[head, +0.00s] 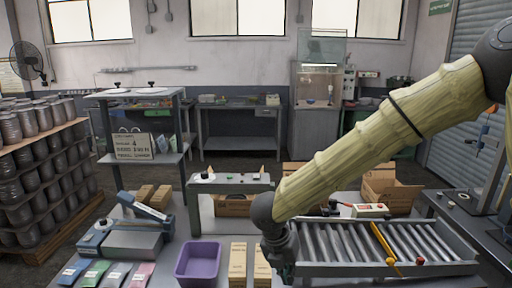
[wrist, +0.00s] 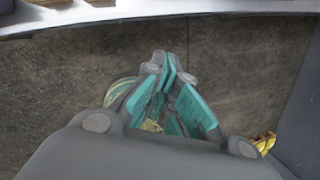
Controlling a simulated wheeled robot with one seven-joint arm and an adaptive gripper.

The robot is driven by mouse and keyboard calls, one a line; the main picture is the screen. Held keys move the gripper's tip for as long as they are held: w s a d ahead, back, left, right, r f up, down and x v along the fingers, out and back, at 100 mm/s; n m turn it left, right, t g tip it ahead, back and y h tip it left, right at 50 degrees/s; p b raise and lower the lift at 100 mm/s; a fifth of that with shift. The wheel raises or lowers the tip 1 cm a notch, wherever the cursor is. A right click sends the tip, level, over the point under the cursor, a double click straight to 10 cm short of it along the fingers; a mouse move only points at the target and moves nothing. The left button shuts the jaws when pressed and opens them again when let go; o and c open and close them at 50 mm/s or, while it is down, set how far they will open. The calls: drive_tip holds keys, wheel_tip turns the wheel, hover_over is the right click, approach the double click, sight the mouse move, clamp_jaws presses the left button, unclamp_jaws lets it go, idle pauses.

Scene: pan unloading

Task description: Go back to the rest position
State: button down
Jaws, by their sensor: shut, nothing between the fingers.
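My gripper (wrist: 166,78) is shut and empty in the wrist view, its teal-padded fingers meeting at the tips. Dark floor (wrist: 250,75) lies behind it. In the head view my arm, in a pale yellow sleeve, reaches from the upper right down to the front middle. There my gripper (head: 283,272) hangs at the bottom of the picture, left of the roller conveyor (head: 345,270). Its fingers are small and dark there.
A purple bin (head: 198,264) and upright tan boxes (head: 238,264) stand left of my gripper. A sealing device (head: 130,238) and colored packets (head: 92,272) lie further left. Open cardboard boxes (head: 388,190) stand behind the conveyor. A pale edge (wrist: 160,18) crosses the wrist view's top.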

drive_tip(key=s+d+f+n+t+b, duration=0.1)
drive_tip(key=s+d+f+n, duration=0.25)
drive_tip(key=f+n, duration=0.45)
drive_tip(key=s+d+f+n+b, duration=0.15)
drive_tip(key=d+f+n, duration=0.3)
drive_tip(key=f, duration=0.65)
drive_tip(key=s+d+f+n+t+b, duration=0.1)
drive_tip(key=s+d+f+n, duration=0.2)
drive_tip(key=f+n, duration=0.5)
drive_tip(key=s+d+f+n+g+y+b, duration=0.1)
drive_tip(key=s+f+n, duration=0.7)
drive_tip(key=s, duration=0.4)
drive_tip(key=s+d+f+n+g+y+b, duration=0.1)
drive_tip(key=s+d+f+n+g+b, duration=0.1)
drive_tip(key=s+f+n, duration=0.6)
drive_tip(key=s+n, duration=0.3)
drive_tip(key=s, duration=0.1)
drive_tip(key=shift+s+f+y, duration=0.15)
drive_tip(key=shift+s+y, duration=0.15)
drive_tip(key=shift+y, duration=0.1)
drive_tip(key=shift+d, duration=0.1)
